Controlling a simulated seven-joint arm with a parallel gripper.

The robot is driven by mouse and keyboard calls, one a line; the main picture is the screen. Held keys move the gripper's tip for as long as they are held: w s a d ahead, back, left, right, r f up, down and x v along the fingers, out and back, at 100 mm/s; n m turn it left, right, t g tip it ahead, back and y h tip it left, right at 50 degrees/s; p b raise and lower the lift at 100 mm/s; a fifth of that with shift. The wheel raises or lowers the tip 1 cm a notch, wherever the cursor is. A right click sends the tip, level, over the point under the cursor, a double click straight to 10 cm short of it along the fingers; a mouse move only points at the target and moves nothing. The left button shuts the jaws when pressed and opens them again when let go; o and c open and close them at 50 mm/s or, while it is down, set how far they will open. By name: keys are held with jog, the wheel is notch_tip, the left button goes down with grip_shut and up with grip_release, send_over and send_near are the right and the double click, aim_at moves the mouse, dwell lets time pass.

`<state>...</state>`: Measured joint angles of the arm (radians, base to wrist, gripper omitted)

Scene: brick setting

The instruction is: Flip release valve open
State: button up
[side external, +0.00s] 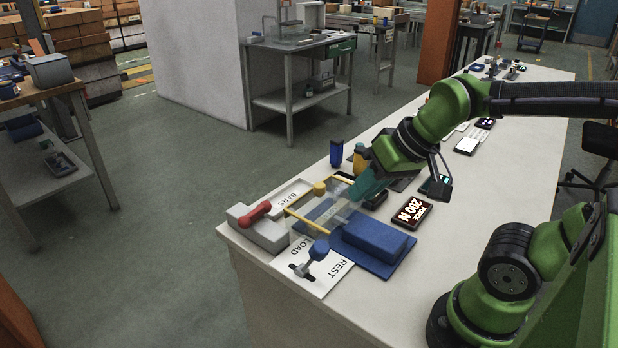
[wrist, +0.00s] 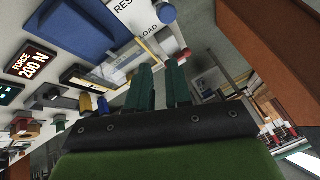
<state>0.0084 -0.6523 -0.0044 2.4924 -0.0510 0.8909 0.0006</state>
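A red lever (side external: 255,213) lies tilted on a grey block (side external: 262,233) at the bench's near left corner. A blue knob (side external: 319,250) on a short grey stem stands by the LOAD and REST labels; a blue knob also shows at the top of the wrist view (wrist: 167,13). No part is marked as the release valve, so I cannot tell which it is. My gripper (side external: 356,192) hangs over the far right side of the yellow-barred fixture (side external: 305,222), apart from the red lever. In the wrist view its teal fingers (wrist: 158,76) stand apart with nothing held between them.
A blue pad with a block (side external: 375,240) lies right of the fixture. A FORCE 200 N display (side external: 411,211) is beyond it. A dark blue container (side external: 336,152) and a yellow-topped item (side external: 360,158) stand by the far edge.

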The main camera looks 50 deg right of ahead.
jog(key=w+d+f+n+h, duration=0.1)
jog(key=d, duration=0.1)
jog(key=w+d+h, duration=0.1)
jog(key=w+d, duration=0.1)
jog(key=d, duration=0.1)
jog(key=w+d+f+n+h, duration=0.1)
jog(key=w+d+h, duration=0.1)
jog(key=shift+w+d+f+n, duration=0.25)
jog(key=shift+f+n, duration=0.05)
jog(key=shift+f, duration=0.05)
grip_shut()
jog(key=w+f+n+t+y, duration=0.1)
jog(key=w+f+n+t, duration=0.2)
jog(key=w+n, duration=0.7)
jog(key=s+a+f+n+g+y, duration=0.1)
jog(key=a+f+n+g+y, duration=0.1)
jog(key=a, duration=0.4)
jog(key=shift+s+a+f+n+y, duration=0.15)
jog(key=shift+s+f+n+y, duration=0.1)
jog(key=shift+f+n+y, duration=0.7)
jog(key=shift+r, duration=0.1)
